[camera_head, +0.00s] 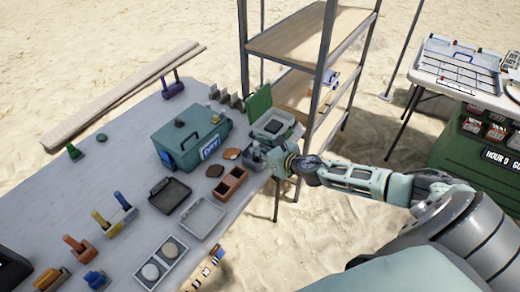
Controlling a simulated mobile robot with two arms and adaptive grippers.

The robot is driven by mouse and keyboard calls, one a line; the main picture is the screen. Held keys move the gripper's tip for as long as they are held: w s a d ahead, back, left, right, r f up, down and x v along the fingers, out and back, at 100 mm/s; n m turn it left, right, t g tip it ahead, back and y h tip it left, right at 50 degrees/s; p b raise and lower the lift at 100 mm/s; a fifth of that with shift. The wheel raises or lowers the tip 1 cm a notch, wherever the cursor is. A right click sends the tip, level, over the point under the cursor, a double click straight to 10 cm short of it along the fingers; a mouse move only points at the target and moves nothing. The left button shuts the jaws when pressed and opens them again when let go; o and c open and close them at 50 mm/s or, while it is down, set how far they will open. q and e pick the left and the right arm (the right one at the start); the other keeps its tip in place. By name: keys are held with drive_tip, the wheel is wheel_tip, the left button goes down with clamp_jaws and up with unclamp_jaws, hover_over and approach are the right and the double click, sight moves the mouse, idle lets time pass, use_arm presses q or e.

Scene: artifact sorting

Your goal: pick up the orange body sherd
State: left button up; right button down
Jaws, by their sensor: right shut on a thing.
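The orange body sherd (232,153) is a small flat orange-brown piece at the right side of the grey table, near the teal box. My right gripper (249,157) reaches in from the right over the table edge. Its fingers are shut on the sherd, which shows just left of the fingertips. The fingers are small in this view and partly hide the contact. I cannot tell whether the sherd is clear of the tabletop. My left gripper is not in view.
A darker brown sherd (215,171) and a two-part brown tray (231,184) lie close by. The teal "DRY" box (190,137) stands to the left, an open green-lidded case (272,124) behind. A metal shelf (318,75) rises beyond the table edge.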

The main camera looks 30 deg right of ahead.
drive_tip(key=c, duration=1.5)
unclamp_jaws()
drive_tip(key=shift+f, duration=0.1)
drive_tip(key=shift+r+p, duration=0.25)
drive_tip(key=shift+p, duration=0.05)
drive_tip(key=shift+b+v, duration=0.85)
drive_tip(key=shift+v, duration=5.1)
